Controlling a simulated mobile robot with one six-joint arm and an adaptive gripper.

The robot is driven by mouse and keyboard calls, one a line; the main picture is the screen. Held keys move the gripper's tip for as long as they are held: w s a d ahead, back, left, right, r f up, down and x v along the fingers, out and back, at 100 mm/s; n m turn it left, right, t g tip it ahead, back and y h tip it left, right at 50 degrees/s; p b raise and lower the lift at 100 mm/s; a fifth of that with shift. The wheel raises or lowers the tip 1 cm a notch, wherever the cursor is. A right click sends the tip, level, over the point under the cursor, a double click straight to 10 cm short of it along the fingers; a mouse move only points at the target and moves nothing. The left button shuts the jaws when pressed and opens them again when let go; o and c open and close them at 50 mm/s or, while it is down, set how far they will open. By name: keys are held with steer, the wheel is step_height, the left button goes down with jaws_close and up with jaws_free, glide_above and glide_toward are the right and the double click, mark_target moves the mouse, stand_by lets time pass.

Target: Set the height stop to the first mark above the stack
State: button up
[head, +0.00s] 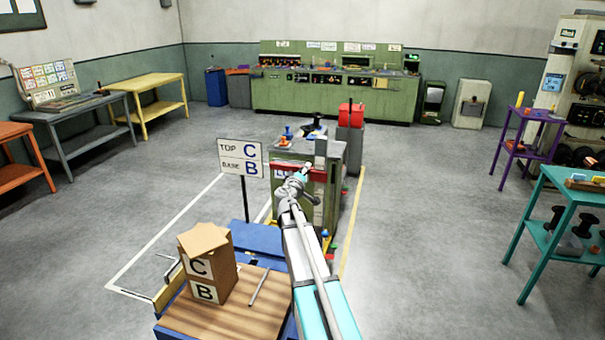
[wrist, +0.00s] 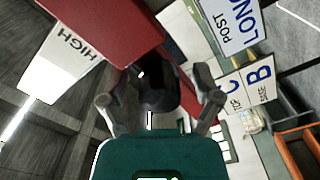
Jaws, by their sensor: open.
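The stack is a cardboard box marked C (head: 205,250) on a box marked B (head: 208,291), standing on a wooden-topped blue table. The upper box sits slightly turned, its top flaps raised. A red bar (head: 316,174) crosses the front of a grey-green cabinet; it also shows large in the wrist view (wrist: 105,30). A dark knob (wrist: 155,90) sits below the red bar, between my fingers. My gripper (wrist: 162,82) is open around the knob; contact cannot be told. In the head view my gripper (head: 302,172) is small beside the red bar. Height marks are not readable.
A sign (head: 241,158) reads TOP C, BASE B. White labels read HIGH (wrist: 68,55) and LONG POST (wrist: 228,25). A metal rod (head: 259,287) lies beside the stack. The cabinet (head: 347,185) stands ahead; open floor lies to both sides.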

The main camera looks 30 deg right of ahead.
jaws_close()
step_height(320, 180, down, 10)
steer(key=b, duration=1)
stand_by(0.5)
jaws_free()
